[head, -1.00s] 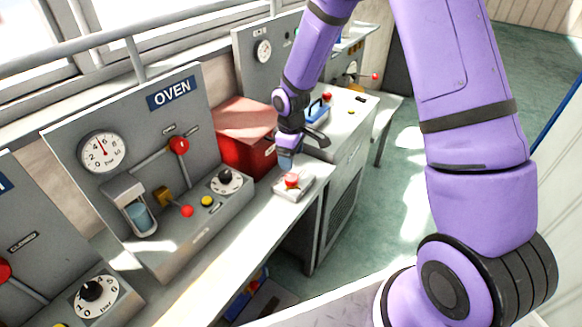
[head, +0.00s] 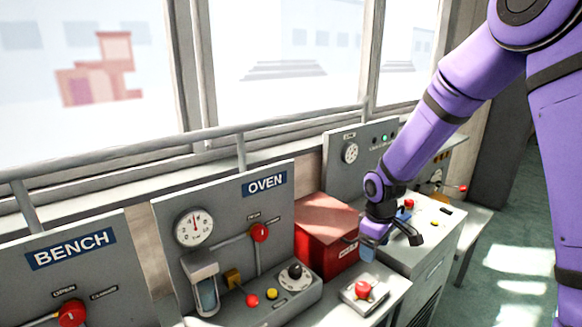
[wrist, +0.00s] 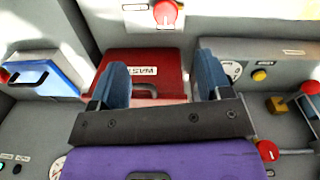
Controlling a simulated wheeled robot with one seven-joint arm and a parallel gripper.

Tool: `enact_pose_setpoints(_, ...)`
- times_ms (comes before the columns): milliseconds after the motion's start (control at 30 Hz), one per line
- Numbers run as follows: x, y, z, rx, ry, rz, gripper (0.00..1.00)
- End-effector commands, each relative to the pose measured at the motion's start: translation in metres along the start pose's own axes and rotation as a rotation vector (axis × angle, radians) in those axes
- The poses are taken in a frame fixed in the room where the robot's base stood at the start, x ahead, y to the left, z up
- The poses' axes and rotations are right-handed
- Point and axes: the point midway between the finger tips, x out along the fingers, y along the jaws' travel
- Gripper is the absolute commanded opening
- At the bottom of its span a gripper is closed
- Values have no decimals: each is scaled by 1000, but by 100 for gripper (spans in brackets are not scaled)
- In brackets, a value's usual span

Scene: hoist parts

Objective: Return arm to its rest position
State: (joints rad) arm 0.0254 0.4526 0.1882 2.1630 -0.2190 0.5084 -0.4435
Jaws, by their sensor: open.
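My purple arm reaches in from the upper right in the head view. My gripper (head: 388,240) hangs beside the right side of the red box (head: 327,236), over the counter. In the wrist view my gripper (wrist: 165,82) has its two blue fingers spread wide with nothing between them. The red box with a white label (wrist: 145,72) lies beyond and between the fingers in that view. I cannot tell whether the fingers touch it.
A red push-button unit (head: 364,290) sits on the counter below my gripper. The OVEN panel (head: 235,210) with gauge and knobs stands left, and the BENCH panel (head: 75,270) farther left. A railing (head: 200,146) runs before the windows. Open floor (head: 505,240) lies right.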

Motion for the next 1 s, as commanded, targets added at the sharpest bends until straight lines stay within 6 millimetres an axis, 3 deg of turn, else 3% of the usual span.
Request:
enact_pose_setpoints(100,-44,-1,14,64,22,41,72)
enact_pose_setpoints(500,-162,-24,76,292,106,133,72)
enact_pose_setpoints(800,-226,-59,132,463,194,169,72)
enact_pose_setpoints(1000,-257,-87,171,573,263,176,72)
